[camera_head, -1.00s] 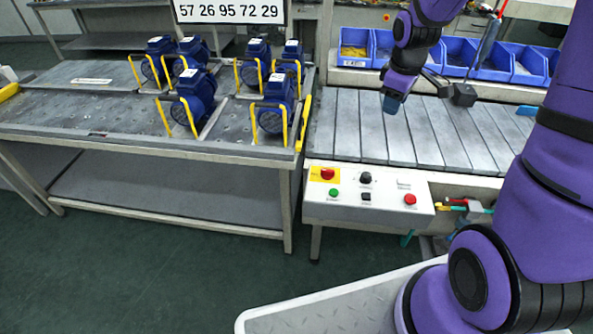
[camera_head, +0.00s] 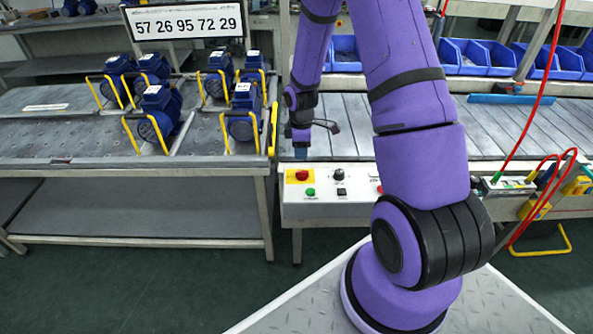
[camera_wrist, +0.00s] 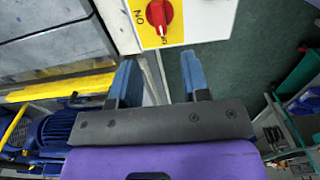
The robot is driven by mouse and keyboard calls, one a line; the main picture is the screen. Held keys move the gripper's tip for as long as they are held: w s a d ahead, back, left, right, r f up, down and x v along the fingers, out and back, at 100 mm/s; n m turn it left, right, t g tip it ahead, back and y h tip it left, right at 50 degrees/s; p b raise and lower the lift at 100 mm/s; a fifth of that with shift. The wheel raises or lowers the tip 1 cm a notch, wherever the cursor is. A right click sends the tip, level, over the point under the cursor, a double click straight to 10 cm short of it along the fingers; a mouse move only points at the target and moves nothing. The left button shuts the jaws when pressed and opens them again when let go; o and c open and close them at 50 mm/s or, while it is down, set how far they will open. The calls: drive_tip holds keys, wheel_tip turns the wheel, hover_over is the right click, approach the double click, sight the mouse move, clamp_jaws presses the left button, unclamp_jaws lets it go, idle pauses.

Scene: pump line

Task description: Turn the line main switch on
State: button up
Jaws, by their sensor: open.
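The line main switch is a red rotary knob on a yellow plate (camera_head: 301,175) at the left end of the white control box (camera_head: 330,205). In the wrist view the red knob (camera_wrist: 153,12) is at the top edge, partly cut off. Its handle points down the picture, away from the "ON" mark at its left. My gripper (camera_wrist: 160,80) is open, with nothing between its two blue fingers, and is apart from the knob. In the head view my gripper (camera_head: 300,148) hangs just behind the box, near the switch.
A green button (camera_head: 310,192), a black selector (camera_head: 339,174) and a black button (camera_head: 342,192) share the box. A table with blue pumps (camera_head: 158,110) stands left; the slatted conveyor (camera_head: 345,140) lies behind. Red cables (camera_head: 541,85) hang at right.

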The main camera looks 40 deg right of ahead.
sight(301, 171)
wheel_tip(301, 171, down, 9)
drive_tip(key=shift+f, duration=0.15)
idle(0.4)
clamp_jaws()
